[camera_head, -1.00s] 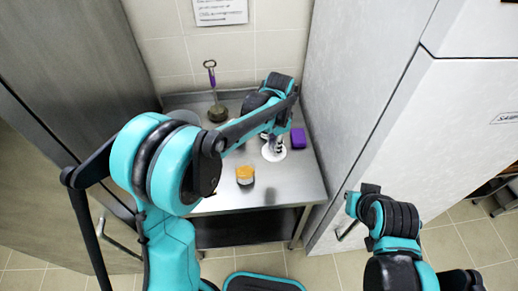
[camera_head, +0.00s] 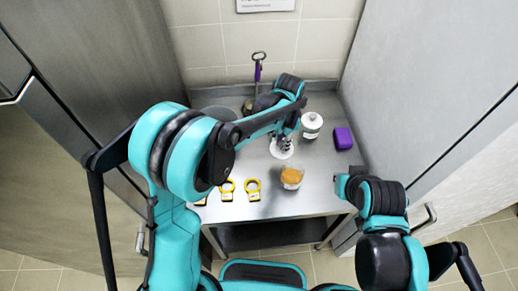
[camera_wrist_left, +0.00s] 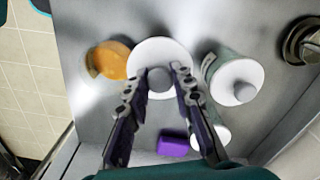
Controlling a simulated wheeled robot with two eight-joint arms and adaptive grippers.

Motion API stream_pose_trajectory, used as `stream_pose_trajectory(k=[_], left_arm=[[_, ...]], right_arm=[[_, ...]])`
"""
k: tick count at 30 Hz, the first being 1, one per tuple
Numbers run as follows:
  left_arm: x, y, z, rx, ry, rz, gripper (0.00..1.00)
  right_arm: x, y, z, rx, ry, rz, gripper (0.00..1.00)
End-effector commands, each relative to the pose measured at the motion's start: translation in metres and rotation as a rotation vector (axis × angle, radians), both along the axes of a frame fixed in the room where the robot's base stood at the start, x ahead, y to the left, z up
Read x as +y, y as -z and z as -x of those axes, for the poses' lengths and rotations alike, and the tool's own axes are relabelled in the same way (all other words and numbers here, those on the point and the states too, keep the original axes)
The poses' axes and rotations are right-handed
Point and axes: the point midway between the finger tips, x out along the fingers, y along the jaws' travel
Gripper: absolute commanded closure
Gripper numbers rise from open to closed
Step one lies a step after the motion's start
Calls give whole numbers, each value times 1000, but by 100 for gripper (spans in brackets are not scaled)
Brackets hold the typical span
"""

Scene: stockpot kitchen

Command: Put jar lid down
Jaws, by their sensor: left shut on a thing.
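The white round jar lid (camera_head: 281,152) shows just behind the orange-filled jar in the head view. In the left wrist view the lid (camera_wrist_left: 157,51) is a white disc with a grey knob. My left gripper (camera_wrist_left: 160,77) is shut on that knob; it also shows above the lid in the head view (camera_head: 284,142). Whether the lid touches the counter I cannot tell. The jar with orange contents (camera_head: 291,178) stands close by, with no lid on it. My right arm is at the lower right of the head view; its fingers cannot be made out.
A white-lidded jar (camera_head: 311,125) and a purple box (camera_head: 343,138) stand right of the lid. Yellow ring-handled items (camera_head: 252,189) lie near the front edge of the steel counter (camera_head: 317,198). A purple-handled tool (camera_head: 258,72) stands at the back. Tall cabinets flank the counter.

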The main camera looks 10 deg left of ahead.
Motion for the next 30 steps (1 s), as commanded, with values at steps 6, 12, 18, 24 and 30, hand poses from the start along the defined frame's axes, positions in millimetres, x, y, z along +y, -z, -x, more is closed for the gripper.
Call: stream_pose_trajectory(k=[6,12,18,24,30], left_arm=[[51,33,-10,0,-5,0,100],[74,46,-14,0,-1,0,100],[76,62,-15,0,0,0,100],[76,87,-15,0,0,0,100],[76,86,-15,0,0,0,100]], right_arm=[[0,13,0,0,0,0,100],[0,16,0,0,0,0,100],[0,22,0,0,0,0,100],[0,29,0,0,0,0,100],[0,28,0,0,0,0,100]])
